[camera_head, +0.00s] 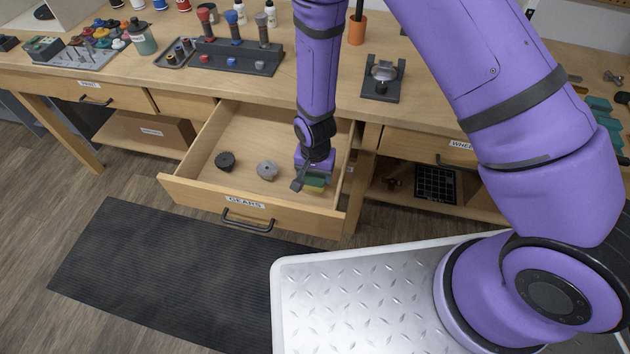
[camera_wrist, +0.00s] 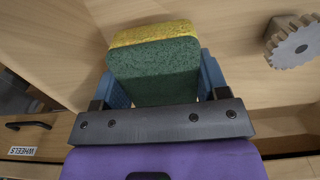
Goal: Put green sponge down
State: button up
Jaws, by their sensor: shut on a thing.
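The sponge is green with a yellow layer. In the wrist view the green sponge (camera_wrist: 158,72) sits between the two blue fingers of my gripper (camera_wrist: 163,88), which is shut on it. In the head view my gripper (camera_head: 308,180) reaches down into the right part of the open drawer labelled GEARS (camera_head: 196,186). The green sponge (camera_head: 316,184) shows just below the fingers, partly hidden by my gripper. I cannot tell whether the sponge touches the drawer floor.
A black gear (camera_head: 225,160) and a grey gear (camera_head: 267,170) lie in the drawer left of my gripper; the grey gear (camera_wrist: 294,42) also shows in the wrist view. The drawer walls are close on the right. The workbench top (camera_head: 268,88) above holds tools and bottles.

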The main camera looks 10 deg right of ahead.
jog(key=shift+f, duration=2.05)
jog(key=shift+f, duration=0.15)
jog(key=o, duration=1)
notch_tip(320, 180, up, 12)
jog(key=shift+r, duration=0.2)
